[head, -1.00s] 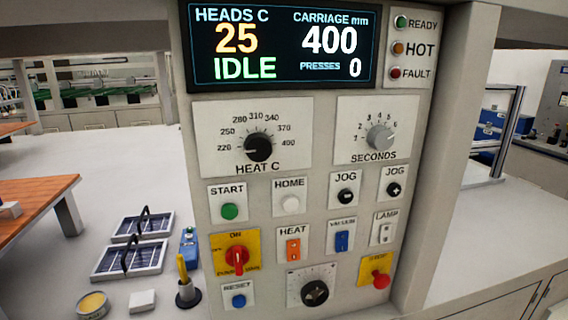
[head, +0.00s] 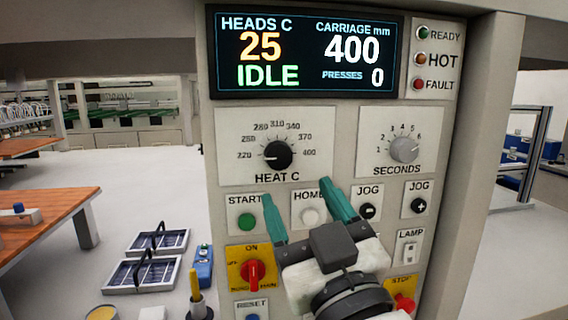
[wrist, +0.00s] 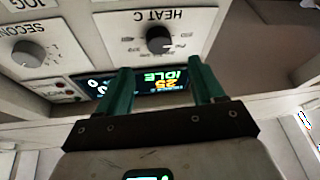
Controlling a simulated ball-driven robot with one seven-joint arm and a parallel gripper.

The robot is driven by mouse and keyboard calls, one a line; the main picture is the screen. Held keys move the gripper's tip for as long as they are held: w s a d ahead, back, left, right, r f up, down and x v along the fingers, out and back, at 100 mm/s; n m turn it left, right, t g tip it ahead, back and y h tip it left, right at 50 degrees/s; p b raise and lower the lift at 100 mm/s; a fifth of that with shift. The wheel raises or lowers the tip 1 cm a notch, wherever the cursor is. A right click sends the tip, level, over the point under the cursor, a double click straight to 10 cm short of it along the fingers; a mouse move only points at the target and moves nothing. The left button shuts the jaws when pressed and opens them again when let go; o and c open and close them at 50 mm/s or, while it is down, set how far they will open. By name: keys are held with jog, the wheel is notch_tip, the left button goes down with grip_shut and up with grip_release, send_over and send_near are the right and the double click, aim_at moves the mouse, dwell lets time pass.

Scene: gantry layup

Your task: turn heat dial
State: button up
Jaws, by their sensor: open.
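The heat dial (head: 278,154) is a black round knob on a white HEAT C plate (head: 232,130), in the upper left of the control panel. Its light pointer mark faces left, toward 220. The dial also shows upside down at the top of the wrist view (wrist: 160,40), beyond the gap between the fingers. My gripper (head: 300,205) has teal fingers, spread open and empty. In the head view it is below and slightly right of the dial, over the START and HOME area. No contact with the dial shows. My gripper (wrist: 159,66) hides several lower controls.
The display (head: 305,55) reads 25, IDLE, 400 and 0 presses. A grey seconds dial (head: 404,149) sits to the right. A red rotary switch (head: 253,273) and a red stop knob (head: 404,302) are near my gripper. Solar panels (head: 140,275) lie on the bench at left.

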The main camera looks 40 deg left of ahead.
aim_at(280, 158)
jog(key=p+x, duration=0.1)
jog(key=x, duration=0.7)
jog(key=shift+p, duration=0.4)
jog(key=shift+c, duration=0.5)
jog(key=c, duration=0.9)
jog(key=shift+c, duration=0.2)
